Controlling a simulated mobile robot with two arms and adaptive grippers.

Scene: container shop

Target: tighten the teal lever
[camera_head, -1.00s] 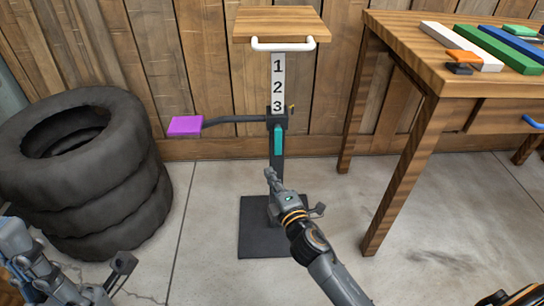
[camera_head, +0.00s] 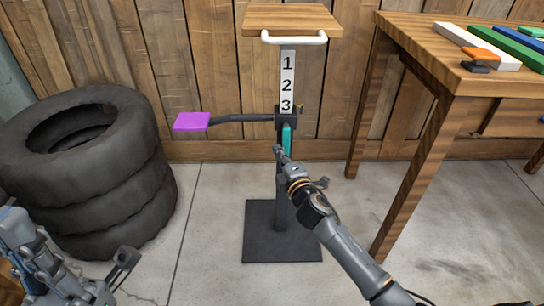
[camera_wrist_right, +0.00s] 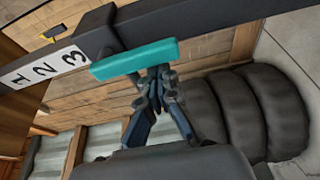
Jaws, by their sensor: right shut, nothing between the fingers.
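The teal lever (camera_head: 286,139) hangs down, close to vertical, from the dark clamp (camera_head: 288,118) on the upright post of a stand. In the right wrist view the teal lever (camera_wrist_right: 135,59) lies across the top of the picture. My right gripper (camera_head: 278,152) is shut and empty, its tips at the lever's lower part; in the wrist view the closed fingers (camera_wrist_right: 157,75) reach the lever's edge. I cannot tell whether they touch it. My left gripper (camera_head: 122,265) is at the lower left, partly cut off, away from the stand; its opening is unclear.
The stand has a purple pad (camera_head: 192,121) on a side arm, a number strip (camera_head: 287,80), a white handle (camera_head: 294,38) and a dark base (camera_head: 283,235). Stacked tires (camera_head: 95,190) stand left, a wooden table (camera_head: 425,60) right. Floor between them is mostly clear.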

